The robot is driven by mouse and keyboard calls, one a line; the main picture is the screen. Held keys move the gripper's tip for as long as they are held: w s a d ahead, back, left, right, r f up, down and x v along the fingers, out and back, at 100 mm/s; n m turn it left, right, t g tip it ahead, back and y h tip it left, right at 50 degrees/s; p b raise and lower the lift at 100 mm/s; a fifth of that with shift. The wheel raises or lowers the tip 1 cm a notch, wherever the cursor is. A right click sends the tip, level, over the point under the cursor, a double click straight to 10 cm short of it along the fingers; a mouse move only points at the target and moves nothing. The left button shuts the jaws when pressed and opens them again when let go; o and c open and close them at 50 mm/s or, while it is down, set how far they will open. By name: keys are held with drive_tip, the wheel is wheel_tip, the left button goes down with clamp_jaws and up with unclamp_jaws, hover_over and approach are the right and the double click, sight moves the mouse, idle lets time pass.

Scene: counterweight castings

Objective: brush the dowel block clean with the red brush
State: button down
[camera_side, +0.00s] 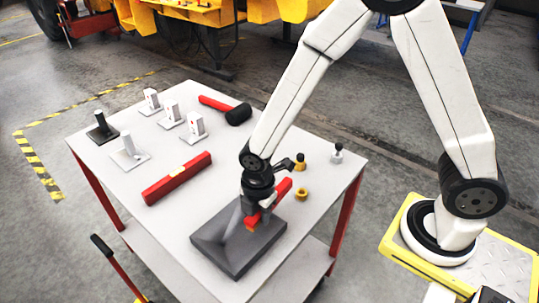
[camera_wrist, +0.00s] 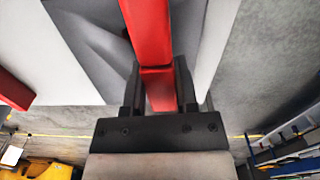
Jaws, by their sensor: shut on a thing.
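My gripper (camera_side: 250,207) is shut on the brush, above the block's far part. In the wrist view, the red brush (camera_wrist: 147,30) runs between the fingers of my gripper (camera_wrist: 160,80), over the grey block (camera_wrist: 90,45). The block lies flat near the table's front edge. My gripper and the brush hide part of its top.
On the white table (camera_side: 110,175) are a red level (camera_side: 177,178), a red-handled mallet (camera_side: 236,114), several pale bracket-like pieces (camera_side: 171,114) and a dark one (camera_side: 102,129). A yellow ring (camera_side: 301,194) and small knobs (camera_side: 337,153) lie right. The front left table surface is clear.

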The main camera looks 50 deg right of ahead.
drive_tip(key=shift+r, duration=1.7)
drive_tip(key=shift+d, duration=0.1)
